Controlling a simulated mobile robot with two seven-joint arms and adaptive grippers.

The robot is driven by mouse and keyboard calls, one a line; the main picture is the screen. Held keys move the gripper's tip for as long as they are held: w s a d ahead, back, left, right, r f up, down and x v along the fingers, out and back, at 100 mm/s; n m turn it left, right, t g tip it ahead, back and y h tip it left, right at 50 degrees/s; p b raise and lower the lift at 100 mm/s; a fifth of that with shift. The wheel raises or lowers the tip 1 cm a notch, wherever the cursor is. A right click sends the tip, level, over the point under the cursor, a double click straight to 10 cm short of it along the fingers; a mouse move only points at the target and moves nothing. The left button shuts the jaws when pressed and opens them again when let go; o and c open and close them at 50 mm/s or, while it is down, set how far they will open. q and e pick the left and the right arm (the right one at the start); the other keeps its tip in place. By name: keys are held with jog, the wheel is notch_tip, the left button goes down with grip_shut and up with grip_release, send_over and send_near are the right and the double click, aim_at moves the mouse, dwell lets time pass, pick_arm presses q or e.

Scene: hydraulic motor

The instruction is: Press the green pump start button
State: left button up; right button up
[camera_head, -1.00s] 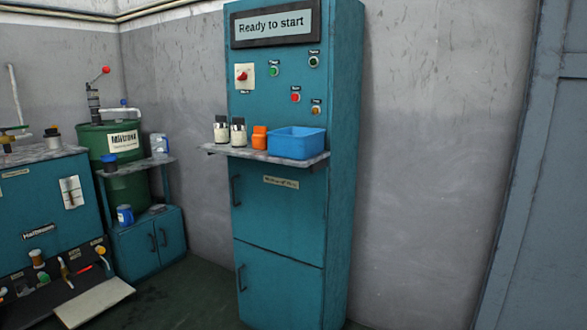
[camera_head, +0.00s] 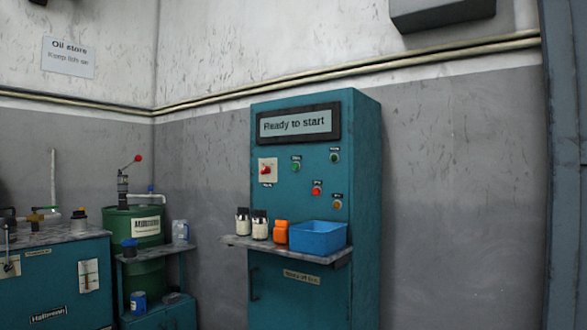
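A teal control cabinet (camera_head: 365,200) stands against the grey wall, right of centre. Its display (camera_head: 297,124) reads "Ready to start". Below it are two green buttons: one left of centre (camera_head: 296,164) and one higher at the right (camera_head: 335,157). Their labels are too small to read, so I cannot tell which is the pump start. A red switch on a pale plate (camera_head: 265,171) is at the left of the panel. A red button (camera_head: 316,188) and an amber button (camera_head: 337,204) sit lower right. Neither of my grippers is in view.
A shelf (camera_head: 238,241) juts out below the buttons. It holds two pale jars (camera_head: 243,222), an orange container (camera_head: 281,232) and a blue bin (camera_head: 317,238). A green drum (camera_head: 133,227) and a teal bench (camera_head: 50,285) stand to the left. A grey door frame (camera_head: 567,200) is at the right.

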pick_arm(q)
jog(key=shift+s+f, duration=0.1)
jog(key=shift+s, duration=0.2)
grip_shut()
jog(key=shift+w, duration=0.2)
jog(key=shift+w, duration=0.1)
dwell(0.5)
